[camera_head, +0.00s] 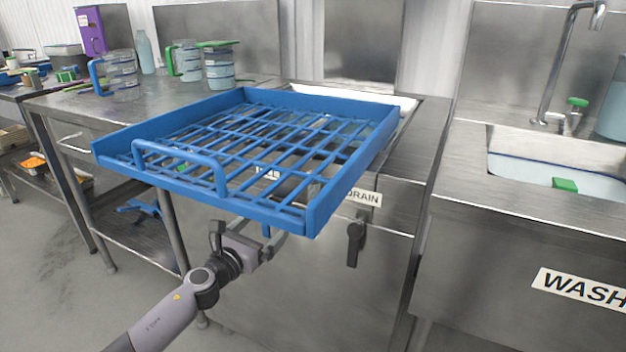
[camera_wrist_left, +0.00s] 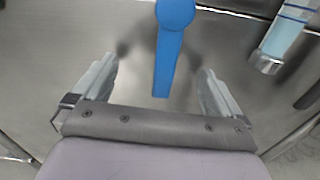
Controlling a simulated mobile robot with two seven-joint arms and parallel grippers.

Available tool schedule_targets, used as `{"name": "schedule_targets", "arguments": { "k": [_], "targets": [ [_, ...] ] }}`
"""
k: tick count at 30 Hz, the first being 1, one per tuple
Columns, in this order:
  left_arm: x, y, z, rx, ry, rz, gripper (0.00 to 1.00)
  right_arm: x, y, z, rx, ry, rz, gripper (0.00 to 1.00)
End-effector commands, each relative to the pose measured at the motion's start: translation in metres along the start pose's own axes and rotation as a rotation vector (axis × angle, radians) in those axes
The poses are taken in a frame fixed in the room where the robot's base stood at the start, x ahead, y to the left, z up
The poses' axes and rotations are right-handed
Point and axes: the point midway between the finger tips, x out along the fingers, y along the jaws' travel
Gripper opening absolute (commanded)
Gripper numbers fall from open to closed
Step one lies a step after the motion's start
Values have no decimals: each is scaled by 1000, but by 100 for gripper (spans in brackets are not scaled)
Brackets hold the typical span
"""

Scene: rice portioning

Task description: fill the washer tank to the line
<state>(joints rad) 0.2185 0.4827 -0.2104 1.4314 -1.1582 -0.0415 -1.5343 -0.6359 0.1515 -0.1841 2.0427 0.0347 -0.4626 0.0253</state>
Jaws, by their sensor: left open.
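My left gripper (camera_head: 268,238) is low at the front of the steel washer cabinet (camera_head: 300,300), under the front edge of a blue rack. In the left wrist view the gripper (camera_wrist_left: 157,88) is open, and a blue lever (camera_wrist_left: 167,60) hangs down between its two fingers with gaps on both sides. A clear tube with blue bands (camera_wrist_left: 287,30) and a metal end is at the upper right there. The blue rack (camera_head: 150,135) covers most of the tank opening, so I cannot tell the water level inside. My right gripper is not in view.
A black lever (camera_head: 355,243) hangs under the DRAIN label (camera_head: 364,197). At right, a basin marked WASH (camera_head: 585,287) holds water and a green block (camera_head: 565,185), with a tap (camera_head: 555,65) behind. Clear jugs (camera_head: 187,60) stand on the left counter.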

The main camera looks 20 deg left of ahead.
Motion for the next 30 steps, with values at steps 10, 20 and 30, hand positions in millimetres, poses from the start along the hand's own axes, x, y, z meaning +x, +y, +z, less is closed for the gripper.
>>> {"name": "schedule_targets", "arguments": {
  "k": [10, 20, 30],
  "targets": [
    [-36, 0, -1, 1, 2, 0, 100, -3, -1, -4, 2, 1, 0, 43],
    [-68, 1, -1, 0, 1, -1, 100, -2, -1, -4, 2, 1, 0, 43],
    [-75, 1, 0, 0, 0, 0, 100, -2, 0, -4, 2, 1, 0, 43]
  ]
}}
